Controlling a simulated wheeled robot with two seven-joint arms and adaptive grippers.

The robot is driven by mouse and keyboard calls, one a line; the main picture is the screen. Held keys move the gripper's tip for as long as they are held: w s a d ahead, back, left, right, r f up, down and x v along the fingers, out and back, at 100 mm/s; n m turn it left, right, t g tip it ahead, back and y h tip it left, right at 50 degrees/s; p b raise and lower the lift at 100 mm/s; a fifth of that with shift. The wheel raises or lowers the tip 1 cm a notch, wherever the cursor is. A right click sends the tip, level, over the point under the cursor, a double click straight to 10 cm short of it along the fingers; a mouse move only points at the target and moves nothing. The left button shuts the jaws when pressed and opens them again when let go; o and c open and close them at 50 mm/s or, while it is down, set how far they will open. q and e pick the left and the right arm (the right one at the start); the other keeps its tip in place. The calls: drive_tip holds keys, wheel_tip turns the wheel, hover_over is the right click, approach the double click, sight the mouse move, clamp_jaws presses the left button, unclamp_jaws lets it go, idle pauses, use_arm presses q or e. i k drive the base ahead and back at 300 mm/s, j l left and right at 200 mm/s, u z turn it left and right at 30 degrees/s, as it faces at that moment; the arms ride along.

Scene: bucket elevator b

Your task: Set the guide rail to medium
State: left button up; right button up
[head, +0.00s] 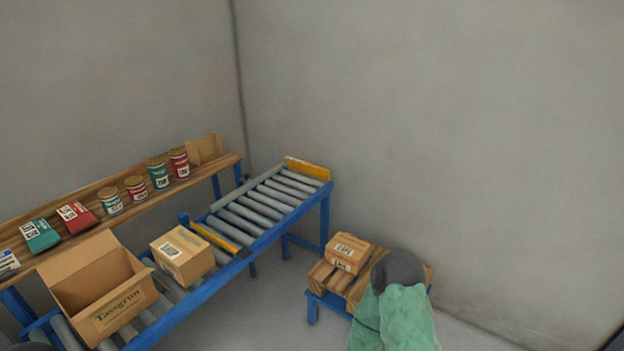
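A roller conveyor (262,237) with a blue frame runs from the lower left towards the back corner. A plain grey bar (234,193) lies along the far side of its upper section and looks like the guide rail. I cannot read any setting or mark on it. A yellow bar (215,238) crosses the rollers beside a small blue post (184,219). A yellow plate (308,169) closes the far end. Neither of my grippers shows in the head view.
An open carton (122,318) and a closed box (182,257) sit on the lower conveyor. A wooden shelf (90,230) behind holds cans and packets. The upper rollers are bare.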

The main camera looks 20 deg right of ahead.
sight(250, 183)
drive_tip(key=z, duration=0.2)
drive_tip(key=i+j+z, duration=0.1)
drive_tip(key=i, duration=0.35)
drive_tip(key=i+j+z, duration=0.15)
drive_tip(key=i, duration=0.35)
drive_tip(key=i+j+z, duration=0.1)
drive_tip(key=i, duration=0.35)
